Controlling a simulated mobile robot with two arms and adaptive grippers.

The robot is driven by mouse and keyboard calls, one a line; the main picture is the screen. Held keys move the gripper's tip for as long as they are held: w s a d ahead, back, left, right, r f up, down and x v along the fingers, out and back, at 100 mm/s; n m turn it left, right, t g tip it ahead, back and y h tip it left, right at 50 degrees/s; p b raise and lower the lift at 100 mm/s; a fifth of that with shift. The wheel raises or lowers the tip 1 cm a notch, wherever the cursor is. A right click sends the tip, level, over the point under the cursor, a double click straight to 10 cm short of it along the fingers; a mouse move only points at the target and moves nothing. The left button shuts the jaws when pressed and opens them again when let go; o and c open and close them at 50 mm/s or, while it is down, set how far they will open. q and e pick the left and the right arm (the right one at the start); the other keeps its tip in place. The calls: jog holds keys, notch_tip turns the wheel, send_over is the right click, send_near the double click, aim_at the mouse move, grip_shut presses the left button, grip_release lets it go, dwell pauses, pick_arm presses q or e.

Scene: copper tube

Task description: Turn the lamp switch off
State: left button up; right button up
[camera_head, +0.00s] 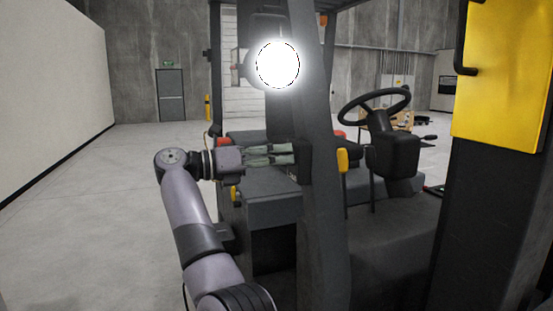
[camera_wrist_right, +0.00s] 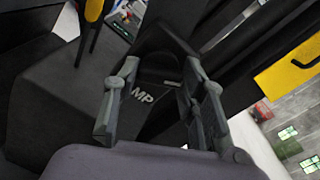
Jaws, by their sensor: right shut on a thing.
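The lamp (camera_head: 277,64) glows bright white, high on the vehicle's dark post. Below it, a black switch box (camera_head: 303,161) sits on the post. In the right wrist view the box (camera_wrist_right: 160,68) shows a panel with the white letters "MP"; a finger hides the text to their left. A small light mark (camera_wrist_right: 172,83) shows above the letters; the switch's position cannot be made out. My right gripper (camera_head: 291,154) reaches the box from the left. Its fingers, also in the right wrist view (camera_wrist_right: 160,78), stand on both sides of the box, shut on it. My left gripper is out of view.
The vehicle's dark post (camera_head: 322,220) stands right of my gripper. A steering wheel (camera_head: 374,108) and a yellow panel (camera_head: 500,75) are farther right. A dark grey seat or cover (camera_head: 265,190) lies below my gripper. The concrete floor (camera_head: 90,230) at left is clear.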

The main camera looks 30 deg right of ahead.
jog(key=c, duration=0.4)
jog(key=shift+n, duration=0.3)
jog(key=shift+n+p, duration=2.6)
jog(key=shift+n, duration=3.1)
jog(key=o, duration=1.2)
jog(key=shift+w+a, duration=0.1)
